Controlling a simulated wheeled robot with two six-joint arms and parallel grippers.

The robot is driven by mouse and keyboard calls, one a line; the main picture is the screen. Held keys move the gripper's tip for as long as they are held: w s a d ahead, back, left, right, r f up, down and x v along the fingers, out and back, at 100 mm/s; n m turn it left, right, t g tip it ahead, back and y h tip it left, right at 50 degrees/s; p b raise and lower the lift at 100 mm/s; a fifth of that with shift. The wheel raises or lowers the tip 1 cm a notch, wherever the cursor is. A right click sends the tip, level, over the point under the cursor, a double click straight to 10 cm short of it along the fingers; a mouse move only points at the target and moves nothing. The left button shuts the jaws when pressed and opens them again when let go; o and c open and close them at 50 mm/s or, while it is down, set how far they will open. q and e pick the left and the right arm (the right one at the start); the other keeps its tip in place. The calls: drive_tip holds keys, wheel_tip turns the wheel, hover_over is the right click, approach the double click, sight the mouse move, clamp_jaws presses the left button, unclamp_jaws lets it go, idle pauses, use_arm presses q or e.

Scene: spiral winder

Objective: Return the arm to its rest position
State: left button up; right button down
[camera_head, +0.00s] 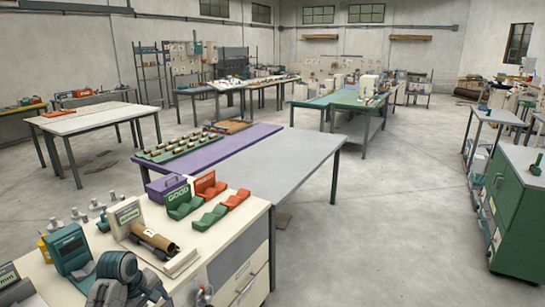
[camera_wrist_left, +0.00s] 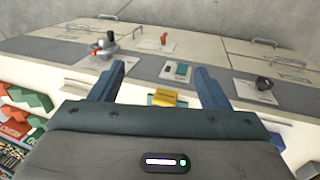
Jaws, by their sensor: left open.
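My left gripper (camera_wrist_left: 160,80) is open in the left wrist view. Its two dark blue fingers stand wide apart with nothing held between them. A yellow block (camera_wrist_left: 167,100) shows just above the gripper's body in the picture, and I cannot tell how far off it is. A grey jointed part of my left arm (camera_head: 122,275) shows at the bottom left of the head view, beside the cream bench (camera_head: 228,232). The left fingertips cannot be made out there. My right gripper is in neither view.
On the cream bench are a brown tube (camera_head: 154,240) on a gauge stand, a teal gauge (camera_head: 69,249), green trays (camera_head: 184,203) and red trays (camera_head: 210,186). A grey-topped table (camera_head: 283,163) lies beyond. Open floor (camera_head: 400,215) lies to the right, before a green cabinet (camera_head: 515,215).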

use_arm(q)
drive_tip(key=s+a+f+m+b, duration=0.1)
drive_tip(key=s+f+b, duration=0.15)
drive_tip(key=f, duration=1.25)
drive_tip(key=s+a+f+m+b, duration=0.15)
drive_tip(key=s+f, duration=0.25)
drive_tip(key=f, duration=1.1)
drive_tip(key=s+f+m+g+y+b, duration=0.1)
drive_tip(key=s+f+m, duration=0.1)
drive_tip(key=s+f, duration=0.7)
drive_tip(key=s+f+m+y+b, duration=0.1)
drive_tip(key=s+f+m+b, duration=0.1)
drive_tip(key=s+f, duration=0.65)
drive_tip(key=s+d+f+m+b, duration=0.1)
drive_tip(key=s+f+m, duration=0.1)
drive_tip(key=s+f, duration=0.4)
drive_tip(key=s+d+f+m+b, duration=0.1)
drive_tip(key=s+f, duration=0.5)
drive_tip(key=s, duration=0.7)
drive_tip(key=s+d+f+m+b, duration=0.1)
drive_tip(key=s+f+m, duration=0.1)
drive_tip(key=s+f, duration=0.4)
drive_tip(key=s, duration=0.3)
drive_tip(key=shift+s+d+f+m, duration=0.2)
drive_tip(key=shift+d+f+m, duration=0.05)
drive_tip(key=shift+m, duration=0.1)
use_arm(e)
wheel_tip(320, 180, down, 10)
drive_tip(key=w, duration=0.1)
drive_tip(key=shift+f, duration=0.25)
